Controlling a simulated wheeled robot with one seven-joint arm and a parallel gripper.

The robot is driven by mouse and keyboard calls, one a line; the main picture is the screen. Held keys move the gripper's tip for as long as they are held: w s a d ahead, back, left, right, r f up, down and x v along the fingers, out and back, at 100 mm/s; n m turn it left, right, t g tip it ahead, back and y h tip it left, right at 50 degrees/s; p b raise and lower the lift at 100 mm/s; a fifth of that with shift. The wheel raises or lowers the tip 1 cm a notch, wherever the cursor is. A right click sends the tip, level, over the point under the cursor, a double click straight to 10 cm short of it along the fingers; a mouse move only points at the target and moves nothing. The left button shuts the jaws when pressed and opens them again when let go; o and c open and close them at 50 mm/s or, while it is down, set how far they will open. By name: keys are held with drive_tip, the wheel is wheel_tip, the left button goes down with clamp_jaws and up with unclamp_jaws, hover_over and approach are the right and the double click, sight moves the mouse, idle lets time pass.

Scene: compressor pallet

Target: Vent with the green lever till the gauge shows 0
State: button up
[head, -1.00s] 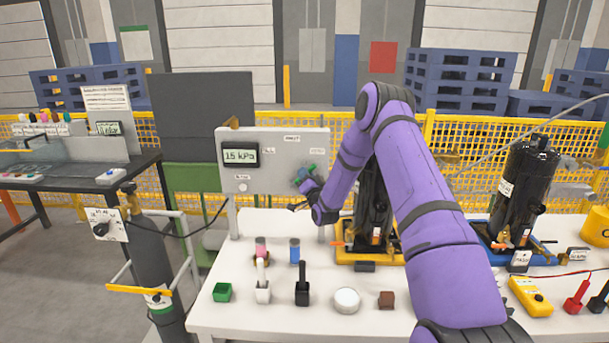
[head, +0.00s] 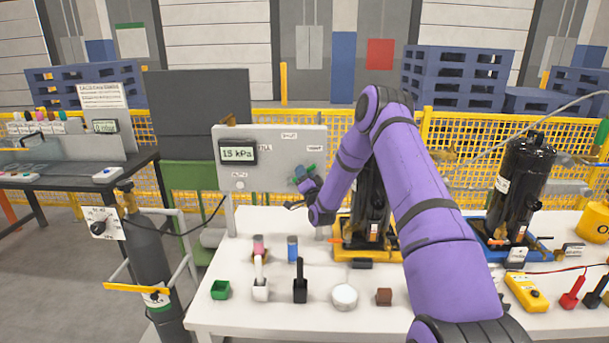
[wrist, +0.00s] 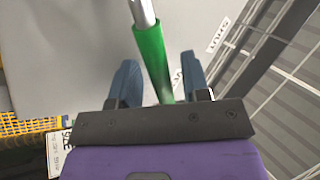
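The green lever (wrist: 149,50) lies between the two blue fingers of my gripper (wrist: 160,82) in the wrist view, with small gaps at both sides. My gripper looks open around it. In the head view the lever (head: 310,169) shows as a small green piece at the right side of the grey panel (head: 268,145), with my gripper (head: 300,180) against it and partly covering it. The gauge (head: 237,151) on the panel's left reads about 15 kPa.
The white table (head: 255,225) in front holds a green box (head: 220,290), a white disc (head: 344,296) and several small items. Black compressors (head: 522,180) stand behind my arm and at right. A gas cylinder (head: 150,260) stands left of the table.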

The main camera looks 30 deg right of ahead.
drive_tip(key=v, duration=1)
drive_tip(key=shift+s+f, duration=0.2)
drive_tip(key=shift+s, duration=0.15)
drive_tip(key=w+a+r+n+g+y, duration=0.1)
drive_tip(key=a+r+n+g+y, duration=0.15)
drive_tip(key=r, duration=0.45)
drive_tip(key=w+a+r+n+g+y, duration=0.1)
drive_tip(key=w+a+r+n+g, duration=0.2)
drive_tip(key=r, duration=0.4)
drive_tip(key=s+a+r+n+g, duration=0.3)
drive_tip(key=s+a+r, duration=0.3)
drive_tip(key=s+r, duration=0.35)
drive_tip(key=s+a+r+n+g, duration=0.1)
drive_tip(key=s+a+r+g, duration=0.1)
drive_tip(key=s, duration=1)
drive_tip(key=s+a+r+g, duration=0.2)
drive_tip(key=s+a+g, duration=0.1)
drive_tip(key=s, duration=1)
drive_tip(key=s+a+r+n+g, duration=0.1)
drive_tip(key=s+a+r+g, duration=0.1)
drive_tip(key=s, duration=1)
drive_tip(key=shift+s+a+r+n+g+y, duration=0.4)
drive_tip(key=shift+a+g, duration=0.3)
drive_tip(key=shift+g, duration=0.25)
drive_tip(key=shift+w+f, duration=0.1)
